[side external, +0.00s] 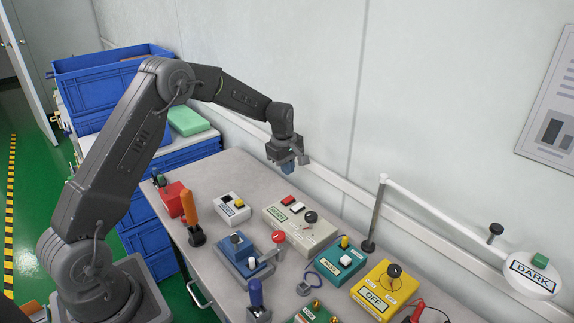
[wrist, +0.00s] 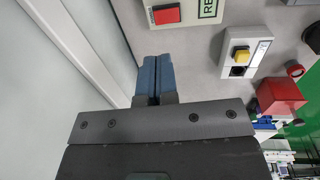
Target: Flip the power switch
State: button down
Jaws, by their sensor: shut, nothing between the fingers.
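My gripper (side external: 291,167) hangs above the back of the table, near the wall, with its blue fingertips pointing down. In the wrist view its fingertips (wrist: 154,78) are together with nothing between them. A yellow box (side external: 367,301) with a dark knob (side external: 394,271) and a label reading OFF stands at the front right, well away from my gripper. A beige box (side external: 318,232) with a red button (side external: 287,199), a white button and a black knob is nearer my gripper. I cannot tell which control is the power switch.
A small white box (side external: 241,213), a blue tester (side external: 230,262) with a red-knobbed lever, a teal box (side external: 325,267) and a red box (side external: 170,202) crowd the table. An orange-handled tool (side external: 188,207) stands upright at left.

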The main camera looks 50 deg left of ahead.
aim_at(287, 200)
jog(key=f, duration=0.6)
jog(key=w+f, duration=0.1)
jog(key=f, duration=0.3)
jog(key=shift+w, duration=0.1)
jog(key=shift+f, duration=0.25)
jog(key=shift+s+r, duration=0.1)
jog(key=shift+s, duration=0.7)
jog(key=shift+r, duration=0.1)
notch_tip(287, 200, up, 14)
jog(key=s, duration=0.1)
jog(key=shift+s, duration=0.35)
